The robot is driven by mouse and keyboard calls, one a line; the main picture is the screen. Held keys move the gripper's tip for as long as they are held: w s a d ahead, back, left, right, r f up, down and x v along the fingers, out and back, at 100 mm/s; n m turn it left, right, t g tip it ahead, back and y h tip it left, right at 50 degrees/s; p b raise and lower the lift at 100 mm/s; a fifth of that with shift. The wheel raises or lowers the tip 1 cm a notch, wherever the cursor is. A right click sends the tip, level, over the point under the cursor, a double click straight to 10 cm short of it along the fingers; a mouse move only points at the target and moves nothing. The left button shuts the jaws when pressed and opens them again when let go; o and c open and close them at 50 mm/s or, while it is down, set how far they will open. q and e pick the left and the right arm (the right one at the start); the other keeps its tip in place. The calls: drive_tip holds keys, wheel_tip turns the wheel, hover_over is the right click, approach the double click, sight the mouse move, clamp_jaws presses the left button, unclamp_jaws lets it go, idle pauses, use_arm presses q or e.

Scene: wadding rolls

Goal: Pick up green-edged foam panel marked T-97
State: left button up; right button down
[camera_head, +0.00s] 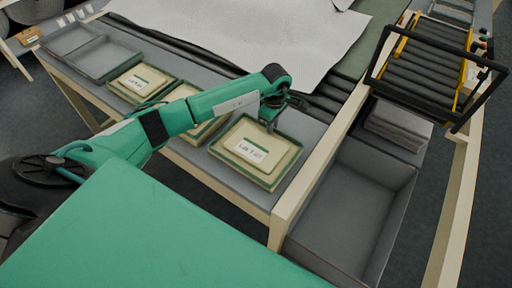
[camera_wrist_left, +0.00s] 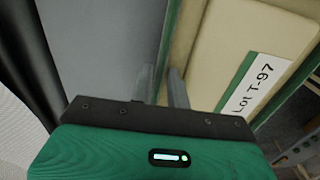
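The green-edged cream foam panel (camera_head: 275,147) lies on the bench at the near end of a row. In the left wrist view its label reads "Lot T-97", and the panel (camera_wrist_left: 223,48) fills the right side. My left gripper (camera_head: 270,122) points down at the panel's far edge in the head view. In the left wrist view its two fingers (camera_wrist_left: 163,88) stand apart, with the green edge running between them. The left finger is over grey surface and the right one over cream. Whether either touches the panel is not clear. My right gripper is out of view.
Similar panels, one clearly labelled (camera_head: 142,82), lie in trays to the left, one partly behind my left arm. Empty grey trays (camera_head: 105,60) lie further left. White wadding (camera_head: 250,35) covers the bench behind. A wooden rail and a grey bin (camera_head: 345,210) stand to the right.

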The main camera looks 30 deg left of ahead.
use_arm(q)
clamp_jaws()
drive_tip(key=shift+r, duration=0.1)
